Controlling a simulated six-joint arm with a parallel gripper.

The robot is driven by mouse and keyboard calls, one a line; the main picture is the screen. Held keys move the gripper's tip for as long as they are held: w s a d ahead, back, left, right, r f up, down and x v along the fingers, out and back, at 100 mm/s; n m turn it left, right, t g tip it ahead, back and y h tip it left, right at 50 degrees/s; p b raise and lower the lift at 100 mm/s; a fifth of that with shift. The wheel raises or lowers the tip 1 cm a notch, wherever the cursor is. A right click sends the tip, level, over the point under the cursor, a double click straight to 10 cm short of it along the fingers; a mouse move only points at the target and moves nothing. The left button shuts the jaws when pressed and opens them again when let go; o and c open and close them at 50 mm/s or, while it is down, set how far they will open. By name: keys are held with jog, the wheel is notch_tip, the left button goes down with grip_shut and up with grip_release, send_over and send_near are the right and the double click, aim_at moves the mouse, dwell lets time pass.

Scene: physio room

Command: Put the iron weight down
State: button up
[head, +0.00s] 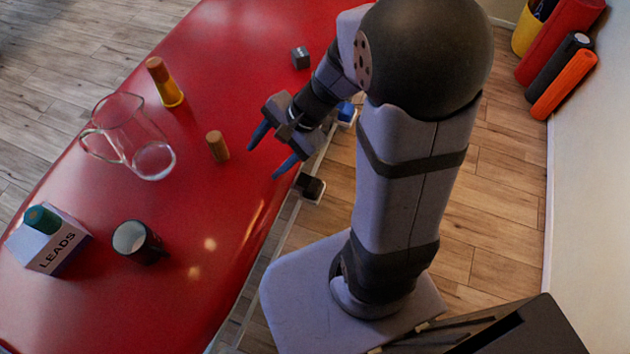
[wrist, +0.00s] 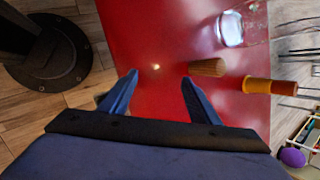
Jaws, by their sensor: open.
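A small dark grey block with a pale mark (head: 300,57), which looks like the iron weight, rests on the red couch top (head: 215,210) near its far right edge. It stands apart from my gripper, beyond it. I do not see it in the wrist view. My gripper (head: 268,156) is open and empty over the right edge of the couch. In the wrist view its two blue fingers (wrist: 160,76) are spread, with only red surface between the tips.
A cork-like cylinder (head: 217,146) stands left of my gripper. A dark mug (head: 150,246) and a LEADS box (head: 50,245) bearing a green cylinder (head: 42,218) are nearer. The front right surface is clear.

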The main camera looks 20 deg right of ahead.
jog(key=s+d+n+g+h, duration=0.2)
jog(key=s+d+n+h, duration=0.3)
jog(key=s+n, duration=0.5)
jog(key=d+n, duration=0.1)
jog(key=n, duration=0.2)
jog(key=shift+d+f+h, duration=0.25)
jog(key=shift+f+h, duration=0.1)
jog(key=shift+h, duration=0.05)
jog(key=shift+s+r, duration=0.1)
notch_tip(320, 180, up, 12)
jog(key=p, duration=1.1)
jog(key=shift+f+p, duration=0.25)
jog(key=shift+p, duration=0.1)
